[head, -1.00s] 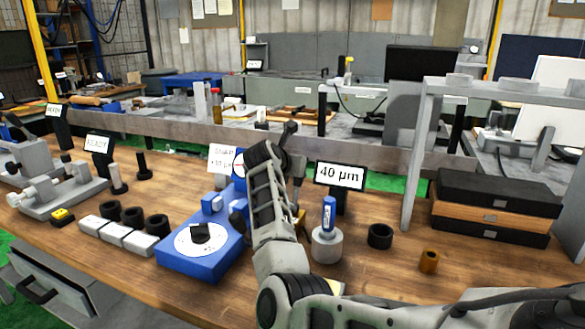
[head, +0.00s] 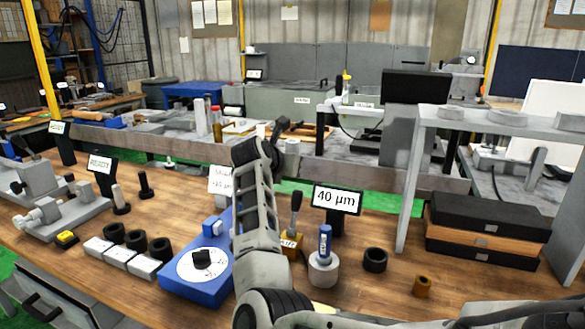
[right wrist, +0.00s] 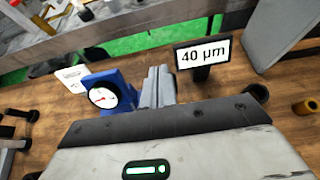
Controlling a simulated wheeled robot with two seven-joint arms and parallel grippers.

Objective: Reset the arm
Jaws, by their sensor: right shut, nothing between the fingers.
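My right arm rises from the bottom middle of the head view, its forearm upright in front of the bench. My right gripper (right wrist: 157,88) shows in the right wrist view with its two grey fingers together and nothing between them. The fingers point over the bench, between a blue dial gauge (right wrist: 103,96) and the 40 µm sign (right wrist: 202,55). In the head view the arm partly covers the blue gauge stand (head: 200,278), and the fingertips cannot be made out. My left gripper is in neither view.
The wooden bench holds a grey cylinder with a blue piece (head: 324,268), a black ring (head: 375,260), a brass bushing (head: 423,287) and a yellow block with a lever (head: 292,243). Stacked cases (head: 485,235) and a grey frame (head: 412,180) stand at the right. White blocks (head: 120,255) lie left.

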